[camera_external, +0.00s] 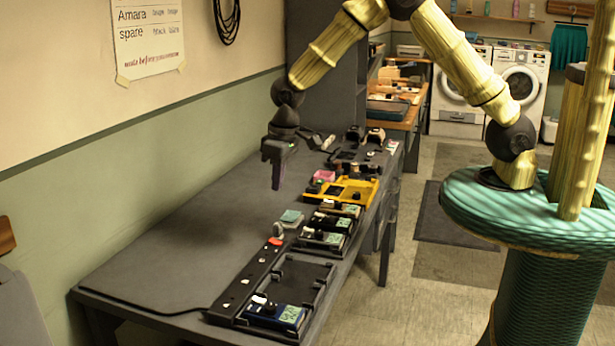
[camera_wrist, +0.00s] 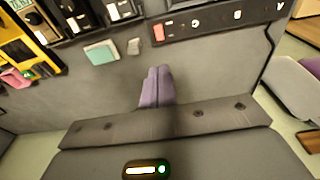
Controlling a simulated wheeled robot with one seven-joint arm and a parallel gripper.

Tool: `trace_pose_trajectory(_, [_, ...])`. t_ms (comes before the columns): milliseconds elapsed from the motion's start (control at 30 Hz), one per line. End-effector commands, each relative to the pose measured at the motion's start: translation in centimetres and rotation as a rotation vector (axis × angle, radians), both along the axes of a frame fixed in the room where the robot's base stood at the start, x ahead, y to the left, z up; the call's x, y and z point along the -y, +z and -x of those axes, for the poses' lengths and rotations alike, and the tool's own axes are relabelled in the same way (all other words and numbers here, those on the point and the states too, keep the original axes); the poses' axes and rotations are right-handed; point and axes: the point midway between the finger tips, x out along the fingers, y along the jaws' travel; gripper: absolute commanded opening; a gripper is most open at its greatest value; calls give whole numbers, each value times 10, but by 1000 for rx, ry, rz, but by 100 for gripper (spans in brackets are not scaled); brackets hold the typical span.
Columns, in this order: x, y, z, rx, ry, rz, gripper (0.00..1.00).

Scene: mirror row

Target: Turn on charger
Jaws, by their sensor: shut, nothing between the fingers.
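A long black strip (camera_external: 252,272) with a red switch (camera_external: 276,241) at its far end and several pale marks lies on the grey bench. It looks like part of the charger; I cannot tell whether the switch is on. In the wrist view the strip (camera_wrist: 220,20) runs along the top right, its red switch (camera_wrist: 158,33) at the left end. My gripper (camera_external: 277,186) points down above the bench, beyond the switch and apart from it. Its purple fingers (camera_wrist: 157,72) are together and empty in the wrist view.
Black trays with blue-and-black devices (camera_external: 274,315) sit beside the strip. A yellow tray (camera_external: 342,191) is farther back. The bench's left side is clear.

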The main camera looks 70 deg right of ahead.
Motion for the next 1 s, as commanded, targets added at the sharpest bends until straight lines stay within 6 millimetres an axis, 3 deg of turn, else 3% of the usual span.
trace_pose_trajectory(367, [0,-9,0,-4,0,1,0])
trace_pose_trajectory(1000, [0,-103,-13,-5,0,1,0])
